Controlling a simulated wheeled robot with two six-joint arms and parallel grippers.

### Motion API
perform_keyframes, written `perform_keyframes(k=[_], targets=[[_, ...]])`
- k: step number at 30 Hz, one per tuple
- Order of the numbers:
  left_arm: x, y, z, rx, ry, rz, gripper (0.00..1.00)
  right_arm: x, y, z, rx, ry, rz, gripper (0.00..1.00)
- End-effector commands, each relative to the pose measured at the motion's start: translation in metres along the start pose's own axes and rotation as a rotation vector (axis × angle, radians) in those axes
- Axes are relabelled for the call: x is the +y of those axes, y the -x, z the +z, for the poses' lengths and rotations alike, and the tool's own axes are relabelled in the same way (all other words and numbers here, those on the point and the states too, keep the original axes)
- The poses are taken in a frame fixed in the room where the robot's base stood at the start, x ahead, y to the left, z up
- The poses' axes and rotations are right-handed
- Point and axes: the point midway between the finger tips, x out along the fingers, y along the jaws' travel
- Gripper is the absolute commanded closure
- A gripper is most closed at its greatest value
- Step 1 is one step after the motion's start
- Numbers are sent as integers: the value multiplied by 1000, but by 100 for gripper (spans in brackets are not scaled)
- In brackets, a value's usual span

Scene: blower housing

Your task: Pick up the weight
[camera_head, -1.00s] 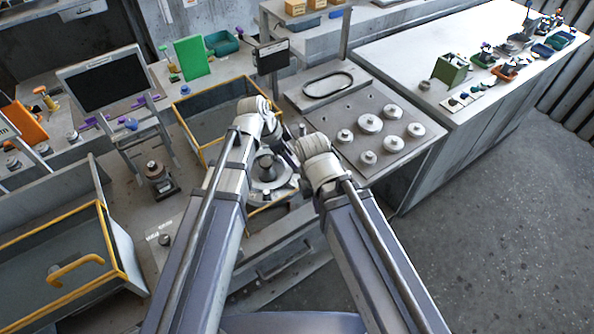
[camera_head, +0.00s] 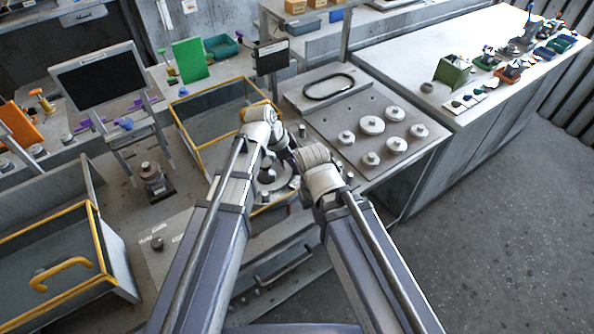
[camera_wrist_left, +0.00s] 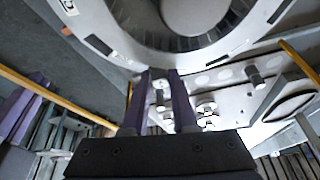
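Several round silver weights with knobs, one of them a weight (camera_head: 372,125), stand on a metal plate (camera_head: 327,117) right of centre in the head view. I cannot tell which one the task means. My arms come together left of the plate and hide both gripper tips in the head view. In the left wrist view my left gripper (camera_wrist_left: 164,75) shows two purple fingers a little apart, with nothing visibly held. A large round metal housing (camera_wrist_left: 190,42) is just beyond its tips. It is mostly hidden behind my arms in the head view (camera_head: 268,185).
A yellow-rimmed bin (camera_head: 205,98) stands behind my arms, and another yellow-rimmed bin (camera_head: 105,240) is at the left. A black screen (camera_head: 98,78) stands at the back left. A small knobbed weight-like part (camera_head: 153,180) stands between the bins. Open floor lies at the right.

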Motion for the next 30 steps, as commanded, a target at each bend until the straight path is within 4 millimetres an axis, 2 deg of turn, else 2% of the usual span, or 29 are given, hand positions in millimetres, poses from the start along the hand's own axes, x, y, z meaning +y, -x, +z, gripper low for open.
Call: perform_keyframes(k=[1, 6, 23, 30], targets=[[0, 0, 0, 0, 0, 0, 81, 0, 0, 0, 0, 0, 0, 100], [0, 0, 0, 0, 0, 0, 100, 0, 0, 0, 0, 0, 0, 100], [0, 1, 0, 0, 0, 0, 100, 0, 1, 0, 0, 0, 0, 100], [0, 16, -6, 0, 0, 0, 100, 2, 17, 1, 0, 0, 0, 100]])
